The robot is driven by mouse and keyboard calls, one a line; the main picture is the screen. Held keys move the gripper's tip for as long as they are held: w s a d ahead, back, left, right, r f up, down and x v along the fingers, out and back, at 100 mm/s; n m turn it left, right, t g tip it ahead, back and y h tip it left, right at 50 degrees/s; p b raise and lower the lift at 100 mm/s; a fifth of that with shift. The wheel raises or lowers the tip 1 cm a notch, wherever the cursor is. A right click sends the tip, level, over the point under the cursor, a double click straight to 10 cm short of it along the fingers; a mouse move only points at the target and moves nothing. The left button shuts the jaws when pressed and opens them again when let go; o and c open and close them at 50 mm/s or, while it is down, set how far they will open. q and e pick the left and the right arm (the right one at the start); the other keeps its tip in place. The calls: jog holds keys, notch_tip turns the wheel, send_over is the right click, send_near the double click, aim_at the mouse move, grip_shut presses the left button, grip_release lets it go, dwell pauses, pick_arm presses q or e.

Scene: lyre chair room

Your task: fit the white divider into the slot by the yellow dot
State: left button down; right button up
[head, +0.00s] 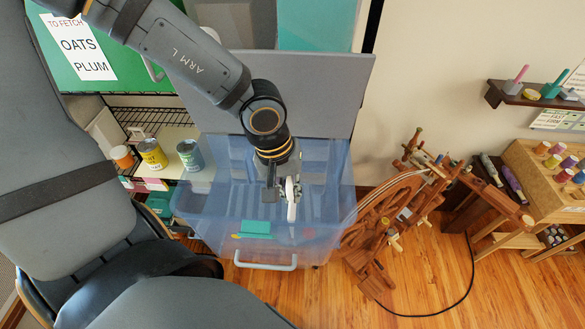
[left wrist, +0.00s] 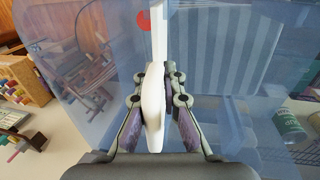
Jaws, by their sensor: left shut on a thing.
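My left gripper (head: 281,190) reaches down from above into a clear blue bin (head: 190,205). It is shut on the white divider (head: 291,203), which hangs upright and is seen nearly edge-on. In the left wrist view the divider (left wrist: 153,110) stands between the two fingers of the gripper (left wrist: 158,75), with its thin part running up toward the bin wall. A red dot (left wrist: 144,21) shows on the bin beside the divider's far end. I cannot make out the yellow dot or the slot clearly. My right gripper is not in view.
A teal piece (head: 257,227) lies low in the bin. A grey panel (head: 325,85) stands behind it. Cans, one yellow (head: 152,154), sit on a shelf to the left. A wooden spinning wheel (head: 385,215) stands close on the right.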

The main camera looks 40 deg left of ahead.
pick_arm(q)
jog(key=shift+w+r+p, duration=0.1)
jog(key=shift+r+p, duration=2.45)
jog(key=shift+r, duration=0.6)
jog(key=shift+d+r, duration=0.1)
jog(key=shift+r, duration=1.15)
jog(key=shift+r, duration=1.5)
